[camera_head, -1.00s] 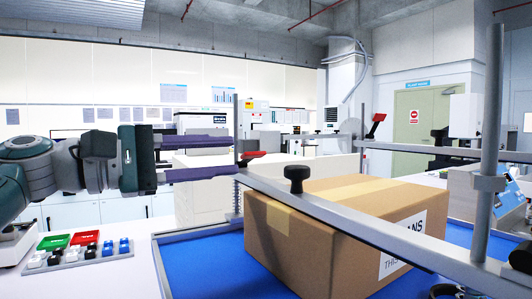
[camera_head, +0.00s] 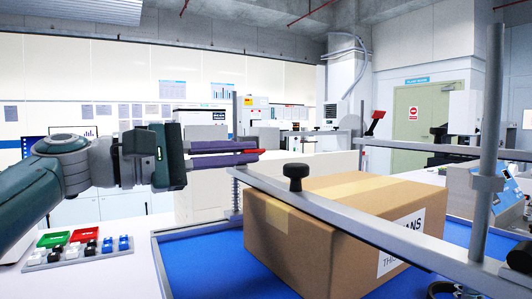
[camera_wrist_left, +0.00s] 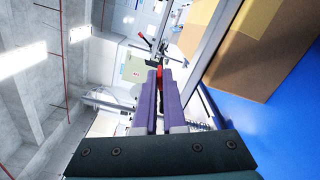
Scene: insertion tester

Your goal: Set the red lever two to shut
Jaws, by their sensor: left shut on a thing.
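The near red lever (camera_head: 262,151) is at the left end of the metal rail (camera_head: 352,215), mostly hidden by my fingers. My left gripper (camera_head: 252,152) comes in from the left, its two purple fingers shut on this lever. In the left wrist view, the red lever (camera_wrist_left: 160,73) shows between the purple fingertips (camera_wrist_left: 160,84). A second red lever (camera_head: 376,116) stands tilted up on the far rail, apart from my gripper. I cannot tell the levers' numbers. My right gripper is not in view.
A cardboard box (camera_head: 320,222) sits on the blue surface (camera_head: 205,262) under the rail. A black knob (camera_head: 295,173) stands on the rail, and an upright post (camera_head: 488,150) is at right. A button panel (camera_head: 78,247) is at lower left.

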